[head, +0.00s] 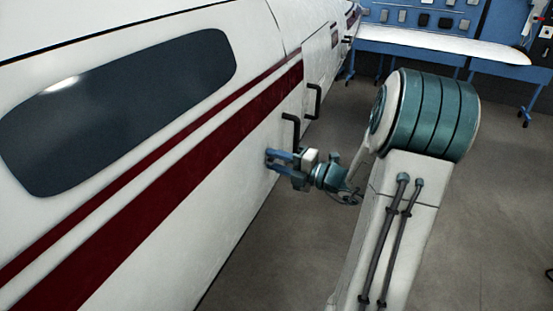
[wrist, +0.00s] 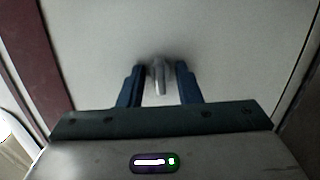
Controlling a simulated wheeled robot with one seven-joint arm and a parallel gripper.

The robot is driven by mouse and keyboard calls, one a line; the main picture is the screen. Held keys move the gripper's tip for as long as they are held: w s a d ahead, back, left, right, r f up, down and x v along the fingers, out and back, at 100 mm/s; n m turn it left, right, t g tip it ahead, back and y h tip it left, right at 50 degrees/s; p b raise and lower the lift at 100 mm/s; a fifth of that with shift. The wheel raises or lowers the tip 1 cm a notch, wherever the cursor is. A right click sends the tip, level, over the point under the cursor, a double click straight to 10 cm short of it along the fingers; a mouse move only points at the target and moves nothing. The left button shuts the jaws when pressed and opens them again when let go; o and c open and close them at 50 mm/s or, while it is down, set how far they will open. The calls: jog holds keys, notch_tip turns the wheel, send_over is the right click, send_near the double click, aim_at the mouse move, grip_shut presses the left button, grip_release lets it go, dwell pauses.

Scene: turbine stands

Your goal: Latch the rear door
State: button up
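A small grey metal latch handle (wrist: 160,80) sticks out of a pale door panel (wrist: 230,45) in the wrist view. My gripper (wrist: 160,88) is open, with one blue finger on each side of the handle and a gap visible on both sides. In the head view my gripper (head: 271,159) is at the white aircraft side (head: 250,190), below a black grab handle (head: 291,131). The latch handle is hidden there by the fingers. I cannot tell whether the door sits fully flush.
A second black grab handle (head: 314,101) is farther along the fuselage. A dark window (head: 120,110) is at the left. A white wing-like panel (head: 440,43) on blue stands is at the back. The grey floor (head: 480,230) at the right is clear.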

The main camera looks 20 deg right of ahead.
jog(key=shift+p, duration=0.55)
grip_shut()
jog(key=shift+r, duration=0.1)
jog(key=shift+p, duration=0.65)
jog(key=shift+o, duration=1.2)
grip_release()
